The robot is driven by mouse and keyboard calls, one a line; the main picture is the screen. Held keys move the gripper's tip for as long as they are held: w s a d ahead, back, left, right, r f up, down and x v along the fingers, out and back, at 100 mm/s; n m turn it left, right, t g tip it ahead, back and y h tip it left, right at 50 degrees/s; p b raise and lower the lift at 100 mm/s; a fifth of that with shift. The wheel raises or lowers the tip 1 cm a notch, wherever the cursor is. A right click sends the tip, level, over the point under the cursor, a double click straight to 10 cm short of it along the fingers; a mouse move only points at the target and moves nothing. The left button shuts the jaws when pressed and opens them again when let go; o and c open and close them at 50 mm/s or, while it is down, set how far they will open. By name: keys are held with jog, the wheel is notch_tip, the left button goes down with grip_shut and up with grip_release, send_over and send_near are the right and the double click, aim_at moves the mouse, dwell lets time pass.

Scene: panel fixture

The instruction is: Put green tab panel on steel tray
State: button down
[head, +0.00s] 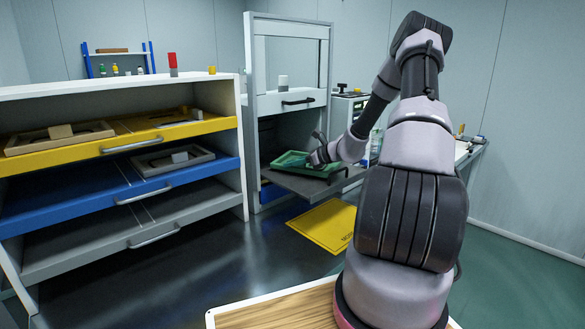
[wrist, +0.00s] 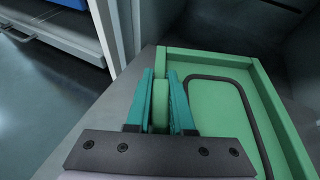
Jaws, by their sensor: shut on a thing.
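The green tab panel (head: 293,160) is a flat green panel with a raised rim and a dark loop-shaped line on its face. In the wrist view the panel (wrist: 220,118) fills the right half. My gripper (head: 318,157) is at its right end in the head view. In the wrist view the teal fingers of my gripper (wrist: 160,97) are shut on the panel's upright green tab (wrist: 160,112). The panel lies level on or just above a grey metal tray (head: 312,188) drawn out of the tall cabinet; I cannot tell whether they touch.
A cabinet at left has open yellow (head: 120,142), blue (head: 120,196) and grey (head: 120,242) drawers; light framed panels lie in the upper two. A yellow mat (head: 326,224) lies on the floor below the tray. A bench (head: 470,148) stands behind my arm.

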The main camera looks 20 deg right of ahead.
jog(key=shift+f, duration=0.65)
jog(key=shift+f, duration=0.15)
jog(key=c, duration=0.8)
grip_release()
